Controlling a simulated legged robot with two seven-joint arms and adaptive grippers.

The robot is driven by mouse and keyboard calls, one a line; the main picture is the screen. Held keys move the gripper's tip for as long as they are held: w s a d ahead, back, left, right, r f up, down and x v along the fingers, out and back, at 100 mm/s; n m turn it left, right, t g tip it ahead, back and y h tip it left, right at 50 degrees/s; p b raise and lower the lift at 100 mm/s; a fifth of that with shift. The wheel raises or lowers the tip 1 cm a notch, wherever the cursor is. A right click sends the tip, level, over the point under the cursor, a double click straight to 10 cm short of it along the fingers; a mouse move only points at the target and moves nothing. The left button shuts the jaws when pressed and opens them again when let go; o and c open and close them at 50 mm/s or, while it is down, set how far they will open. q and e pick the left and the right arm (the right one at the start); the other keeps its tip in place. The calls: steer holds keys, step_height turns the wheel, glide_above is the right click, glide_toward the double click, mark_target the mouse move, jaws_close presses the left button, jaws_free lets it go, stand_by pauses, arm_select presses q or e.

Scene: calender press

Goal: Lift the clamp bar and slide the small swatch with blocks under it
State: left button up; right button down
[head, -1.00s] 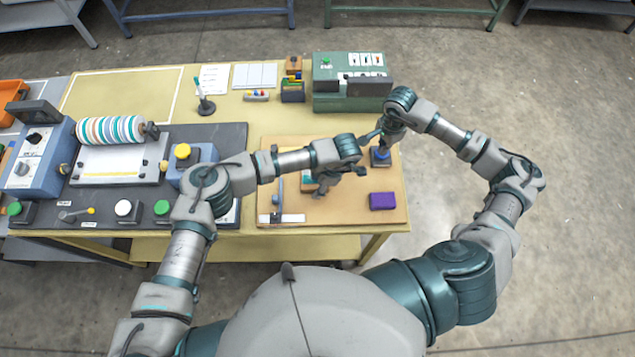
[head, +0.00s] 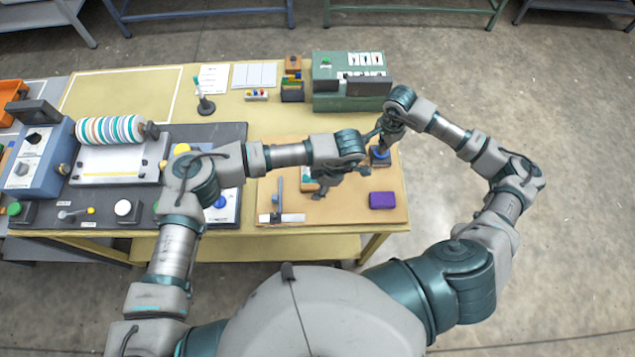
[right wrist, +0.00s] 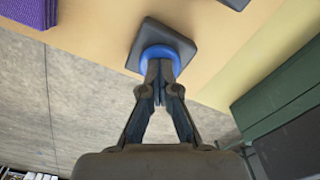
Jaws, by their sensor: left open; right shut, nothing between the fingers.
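A tan board (head: 340,215) lies on the table's right part. On it a small teal, white and orange piece (head: 309,184), perhaps the swatch, lies partly hidden by my left gripper (head: 321,191), which is open and low over it. I cannot tell if they touch.
A purple block (head: 382,200) lies at the board's right. A green machine (head: 350,95) stands behind the board. The press with its striped roller (head: 110,130) and several buttons stands at the left. My left forearm crosses over the middle of the table.

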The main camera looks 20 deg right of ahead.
arm_select(q)
steer(key=shift+r, duration=0.1)
arm_select(e)
steer(key=shift+s+f, duration=0.1)
steer(key=shift+d+r+p, duration=0.1)
steer(key=shift+r+p, duration=1)
steer(key=shift+r, duration=0.8)
steer(key=shift+r+p, duration=1.05)
steer(key=shift+r, duration=0.9)
arm_select(q)
step_height(320, 180, up, 4)
steer(key=shift+r, duration=0.2)
arm_select(e)
steer(key=shift+f, duration=0.1)
